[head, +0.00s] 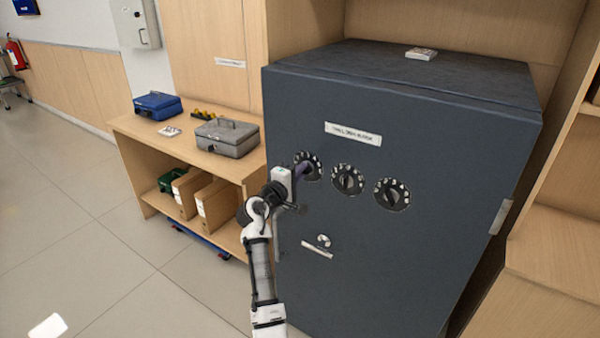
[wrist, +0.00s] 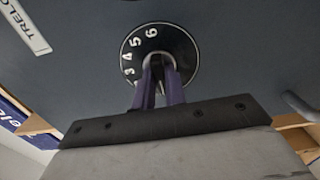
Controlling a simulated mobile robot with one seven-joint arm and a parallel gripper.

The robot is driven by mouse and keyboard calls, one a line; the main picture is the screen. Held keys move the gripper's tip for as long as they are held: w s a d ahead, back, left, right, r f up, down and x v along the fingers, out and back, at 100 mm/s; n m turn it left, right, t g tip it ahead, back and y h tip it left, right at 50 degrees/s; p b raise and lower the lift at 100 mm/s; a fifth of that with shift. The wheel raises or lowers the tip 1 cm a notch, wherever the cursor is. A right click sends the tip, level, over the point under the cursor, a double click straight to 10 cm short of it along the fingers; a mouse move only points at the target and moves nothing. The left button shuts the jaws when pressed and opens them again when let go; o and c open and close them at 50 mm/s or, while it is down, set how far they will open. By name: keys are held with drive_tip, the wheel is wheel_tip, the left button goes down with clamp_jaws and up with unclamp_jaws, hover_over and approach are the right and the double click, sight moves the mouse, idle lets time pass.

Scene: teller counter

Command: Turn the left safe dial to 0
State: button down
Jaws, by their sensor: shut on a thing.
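The dark grey safe (head: 420,270) has three black dials with white numbers in a row on its door. The left dial (head: 314,158) is partly covered by my gripper (head: 301,172), which reaches it from the lower left. In the wrist view the left dial (wrist: 184,47) shows 3, 4, 5 and 6 along its upper left rim. My gripper's purple fingers (wrist: 159,80) are shut on the dial's centre knob. The rest of the numbers are hidden or too small to read. The middle dial (head: 348,180) and right dial (head: 391,194) stand free to the right.
A vertical handle (head: 278,238) is near the door's left edge. A wooden shelf (head: 165,133) with a grey cash box (head: 227,138) and a blue cash box (head: 158,105) stands left. Open floor lies left.

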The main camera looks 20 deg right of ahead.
drive_tip(key=c, duration=1.4)
unclamp_jaws()
drive_tip(key=shift+c, duration=0.2)
drive_tip(key=shift+a, duration=0.1)
drive_tip(key=b+v, duration=0.3)
drive_tip(key=v, duration=1)
drive_tip(key=shift+s+a+b, duration=0.25)
drive_tip(key=shift+b, duration=0.1)
